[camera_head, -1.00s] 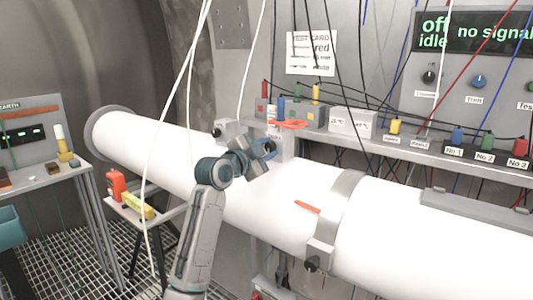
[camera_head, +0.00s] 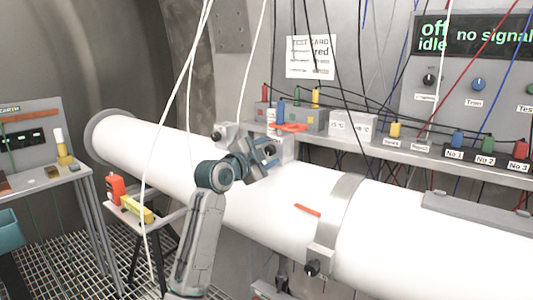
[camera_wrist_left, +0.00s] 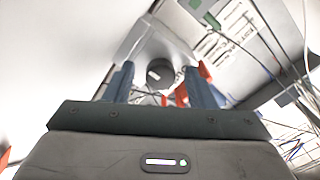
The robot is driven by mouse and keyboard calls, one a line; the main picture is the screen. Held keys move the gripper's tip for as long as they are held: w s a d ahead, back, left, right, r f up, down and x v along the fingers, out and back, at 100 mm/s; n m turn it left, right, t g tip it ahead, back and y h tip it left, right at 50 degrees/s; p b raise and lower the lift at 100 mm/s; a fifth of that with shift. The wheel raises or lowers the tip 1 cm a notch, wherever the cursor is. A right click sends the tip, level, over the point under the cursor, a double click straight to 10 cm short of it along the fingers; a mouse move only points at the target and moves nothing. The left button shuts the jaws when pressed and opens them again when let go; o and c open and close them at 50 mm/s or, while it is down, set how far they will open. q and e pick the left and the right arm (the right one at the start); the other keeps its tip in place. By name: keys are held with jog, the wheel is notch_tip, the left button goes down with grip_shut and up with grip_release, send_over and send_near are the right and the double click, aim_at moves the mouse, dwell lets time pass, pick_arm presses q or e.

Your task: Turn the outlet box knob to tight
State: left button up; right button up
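The outlet box (camera_head: 284,146) is a pale grey box on top of the white pipe, with a dark round knob on its front. The knob (camera_wrist_left: 159,74) shows in the left wrist view as a black disc with a small white mark. My left gripper (camera_head: 264,154) is in front of the box in the head view. In the left wrist view its two blue-grey fingers (camera_wrist_left: 160,84) are apart, with the knob seen between their tips. I cannot tell whether they touch it. Lettering beside the knob is partly hidden by a finger. My right gripper is out of view.
An orange-red handle (camera_head: 289,127) lies just behind the outlet box. White cables hang in front of the pipe. A shelf with coloured plugs (camera_head: 457,137) runs behind.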

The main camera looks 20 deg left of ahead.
pick_arm(q)
jog(key=shift+s+a, duration=0.1)
jog(key=shift+s, duration=0.15)
jog(key=b+v, duration=0.2)
jog(key=v, duration=0.8)
jog(key=shift+s, duration=0.15)
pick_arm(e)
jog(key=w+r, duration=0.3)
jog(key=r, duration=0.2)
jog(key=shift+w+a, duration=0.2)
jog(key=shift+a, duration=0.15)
